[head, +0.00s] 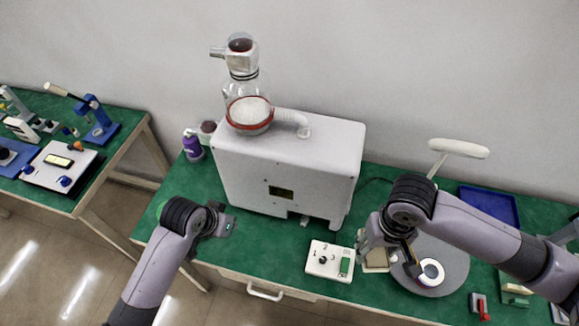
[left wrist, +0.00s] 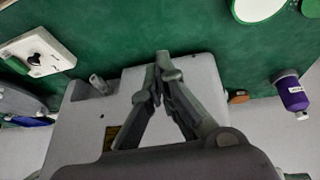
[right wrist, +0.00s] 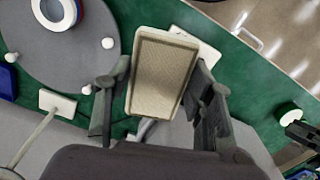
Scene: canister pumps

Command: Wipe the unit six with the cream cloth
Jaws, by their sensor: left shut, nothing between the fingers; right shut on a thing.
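A large white pump unit (head: 287,170) with a glass canister (head: 248,108) on top stands on the green bench; I cannot read a number six on it. It also shows in the left wrist view (left wrist: 88,128). The cream cloth (right wrist: 160,75) is a flat, textured beige rectangle between the fingers of my right gripper (right wrist: 160,95), which is shut on it. In the head view the right gripper (head: 378,250) is right of the unit, low over the bench, partly hiding the cloth. My left gripper (head: 228,222) is shut and empty at the unit's front left.
A white box with a knob and numbers (head: 322,268) lies between unit and right gripper. A grey round plate (head: 452,262) with a white ring, a blue tray (head: 490,207) and a white lamp (head: 458,148) are at right. A purple bottle (head: 193,149) stands left of the unit.

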